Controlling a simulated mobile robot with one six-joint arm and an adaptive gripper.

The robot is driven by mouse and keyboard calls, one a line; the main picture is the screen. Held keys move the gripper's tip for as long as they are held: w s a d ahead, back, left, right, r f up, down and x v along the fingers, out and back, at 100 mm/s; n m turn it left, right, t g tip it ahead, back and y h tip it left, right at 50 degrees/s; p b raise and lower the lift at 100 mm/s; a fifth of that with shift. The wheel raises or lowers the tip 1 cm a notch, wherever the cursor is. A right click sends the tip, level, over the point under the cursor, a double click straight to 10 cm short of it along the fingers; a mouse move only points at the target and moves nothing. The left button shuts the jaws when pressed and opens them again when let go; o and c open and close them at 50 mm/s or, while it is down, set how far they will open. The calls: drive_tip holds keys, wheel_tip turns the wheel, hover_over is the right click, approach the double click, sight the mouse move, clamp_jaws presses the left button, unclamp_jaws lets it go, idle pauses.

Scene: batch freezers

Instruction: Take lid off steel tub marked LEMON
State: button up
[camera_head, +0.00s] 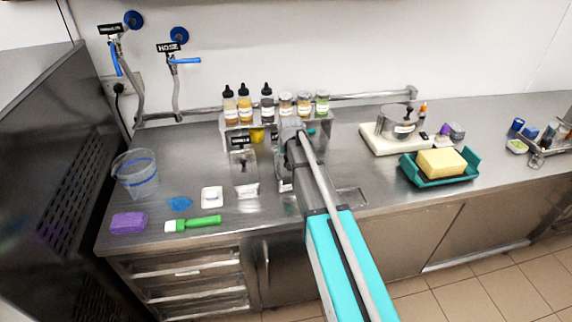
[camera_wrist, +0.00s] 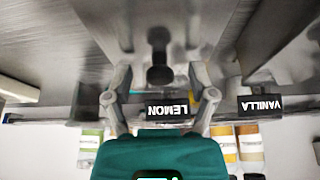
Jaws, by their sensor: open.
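The black LEMON label (camera_wrist: 167,110) shows upside down in the wrist view, between my gripper's fingers. Just past it is a black knob (camera_wrist: 158,74) on a steel lid (camera_wrist: 195,30). My gripper (camera_wrist: 158,80) is open, with one finger on each side of the knob in the picture. I cannot tell how far above the knob it is, and no touch is clear. In the head view my arm hides most of the LEMON tub. Another steel tub (camera_head: 245,170) with a dark label stands just left of it; the wrist view shows a VANILLA label (camera_wrist: 262,103) beside LEMON.
Several bottles and jars (camera_head: 268,104) stand on a rack behind the tubs. To the right are a steel pot (camera_head: 397,127) and a teal tray (camera_head: 468,172) with a yellow block. At left are a clear bucket (camera_head: 135,175), purple sponge (camera_head: 128,222) and green-handled brush (camera_head: 200,223).

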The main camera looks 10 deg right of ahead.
idle(0.5)
clamp_jaws()
drive_tip(key=shift+r, duration=0.2)
idle(0.3)
wheel_tip(320, 180, up, 3)
drive_tip(key=p, duration=0.3)
drive_tip(key=s+d+r+p, duration=0.2)
drive_tip(key=s+r+p, duration=0.7)
drive_tip(key=s, duration=0.4)
drive_tip(key=shift+s+r+p, duration=0.35)
drive_tip(key=shift+s+p, duration=0.05)
drive_tip(key=shift+p, duration=0.15)
drive_tip(key=shift+d, duration=0.1)
